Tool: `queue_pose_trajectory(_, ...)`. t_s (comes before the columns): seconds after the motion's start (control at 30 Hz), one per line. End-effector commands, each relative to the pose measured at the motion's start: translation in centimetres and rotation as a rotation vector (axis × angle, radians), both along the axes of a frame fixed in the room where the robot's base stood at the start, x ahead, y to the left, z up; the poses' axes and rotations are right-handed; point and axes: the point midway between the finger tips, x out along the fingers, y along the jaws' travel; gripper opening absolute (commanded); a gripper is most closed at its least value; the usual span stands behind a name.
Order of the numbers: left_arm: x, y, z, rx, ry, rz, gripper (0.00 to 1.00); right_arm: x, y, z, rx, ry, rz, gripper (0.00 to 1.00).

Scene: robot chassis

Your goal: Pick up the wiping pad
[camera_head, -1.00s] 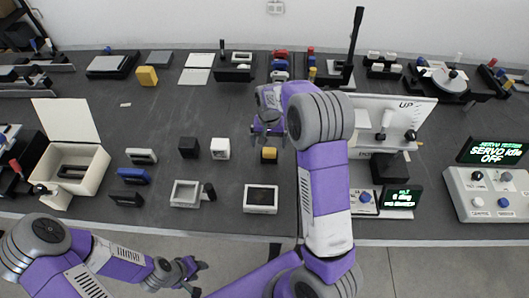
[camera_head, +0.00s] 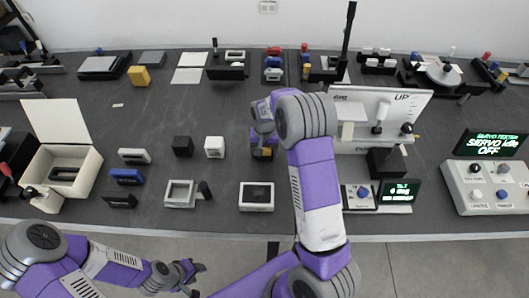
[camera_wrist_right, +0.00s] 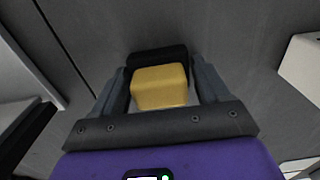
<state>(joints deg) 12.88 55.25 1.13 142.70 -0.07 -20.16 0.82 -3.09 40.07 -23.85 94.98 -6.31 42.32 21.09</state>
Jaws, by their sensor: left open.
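The likely wiping pad is a small yellow block with a dark part behind it. It shows in the right wrist view (camera_wrist_right: 160,87) between the fingers of my right gripper (camera_wrist_right: 161,80). In the head view my right gripper (camera_head: 263,148) is down over the block on the table, and the arm partly hides it. The fingers flank the block closely; I cannot tell whether they press on it. My left gripper (camera_head: 196,268) is open and empty in front of the table's near edge. A larger yellow block (camera_head: 139,76) stands at the far left.
A white-framed device (camera_head: 256,196) and a grey frame (camera_head: 180,193) lie near the front edge. A black cube (camera_head: 183,146) and a white cube (camera_head: 214,147) stand left of my right gripper. An upright white panel (camera_head: 381,112) stands close on its right.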

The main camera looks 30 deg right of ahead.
Motion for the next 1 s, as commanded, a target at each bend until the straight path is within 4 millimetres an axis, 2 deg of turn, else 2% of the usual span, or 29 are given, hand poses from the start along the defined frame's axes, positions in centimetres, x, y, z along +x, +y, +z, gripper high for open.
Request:
queue_pose_trajectory(0.03,0.0,0.0,0.0,0.0,0.0,0.0,0.43,0.0,0.0,0.0,0.0,0.0,0.0,0.67)
queue_pose_trajectory(0.23,0.0,0.0,0.0,0.0,0.0,0.0,0.43,0.0,0.0,0.0,0.0,0.0,0.0,0.38)
queue_pose_trajectory(0.47,0.0,0.0,0.0,0.0,0.0,0.0,0.43,0.0,0.0,0.2,-0.001,-0.001,0.0,0.37)
queue_pose_trajectory(0.57,0.0,0.0,0.3,0.0,0.0,0.0,0.43,0.1,0.0,1.1,-0.001,-0.003,0.0,0.37)
queue_pose_trajectory(0.8,0.0,0.0,1.7,0.0,0.0,0.0,0.43,0.1,0.0,6.0,-0.001,-0.004,-0.001,0.37)
queue_pose_trajectory(1.0,0.0,0.0,2.4,0.0,0.0,0.0,0.43,0.1,0.0,9.1,0.0,-0.002,0.0,0.37)
